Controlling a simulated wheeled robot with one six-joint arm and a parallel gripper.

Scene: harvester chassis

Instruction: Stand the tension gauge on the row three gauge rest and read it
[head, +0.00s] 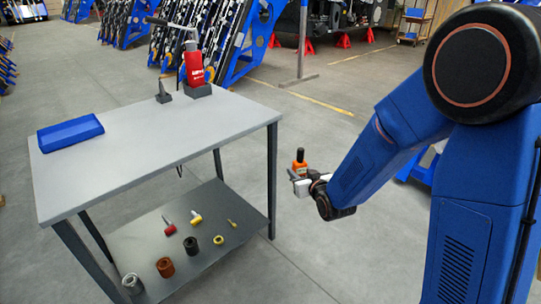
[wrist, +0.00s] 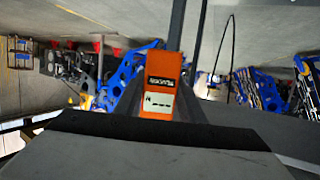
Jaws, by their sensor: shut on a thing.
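The tension gauge looks to be the orange tool with a black top (head: 299,161), held at my gripper (head: 301,174) in the head view, to the right of the table and clear of it. In the wrist view the orange gauge (wrist: 160,68) fills the middle, with a pale label or display panel whose reading is too small to tell. My gripper (wrist: 160,108) is shut on it. The gauge stands about upright in the head view. I cannot pick out a rest marked row three.
A grey table (head: 130,150) stands left of my arm. On it are a blue tray (head: 70,134), a red tool (head: 194,66) on a dark base and a small dark stand (head: 163,94). Its lower shelf (head: 215,215) holds rollers and rings. Blue frames (head: 235,45) stand behind.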

